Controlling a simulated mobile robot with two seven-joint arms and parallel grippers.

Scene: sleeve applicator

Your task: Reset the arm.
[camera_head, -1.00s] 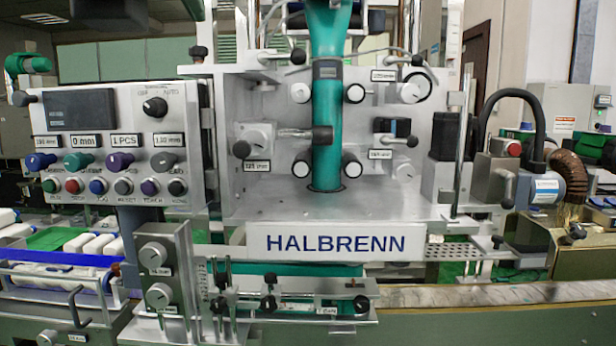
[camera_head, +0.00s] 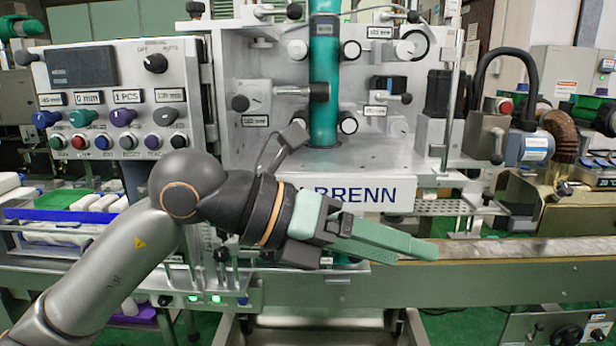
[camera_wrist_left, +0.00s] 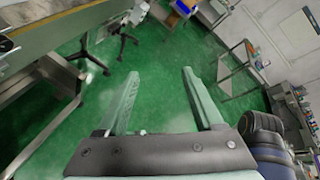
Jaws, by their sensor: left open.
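My left arm comes in from the lower left in the head view. Its gripper (camera_head: 385,240) has pale green fingers that point right, in front of the sleeve applicator (camera_head: 270,170) and its conveyor (camera_head: 500,255). The wrist covers part of the HALBRENN nameplate (camera_head: 372,195). In the left wrist view the left gripper (camera_wrist_left: 163,98) is open, its two fingers well apart with nothing between them. Green floor shows beyond the fingers. My right gripper is not in view.
The control panel (camera_head: 125,100) with knobs and buttons stands at the left of the machine. White bottles (camera_head: 85,200) sit on a line behind the arm. In the left wrist view, a metal cart (camera_wrist_left: 238,70) stands to the right and a wheeled stool base (camera_wrist_left: 85,60) to the left.

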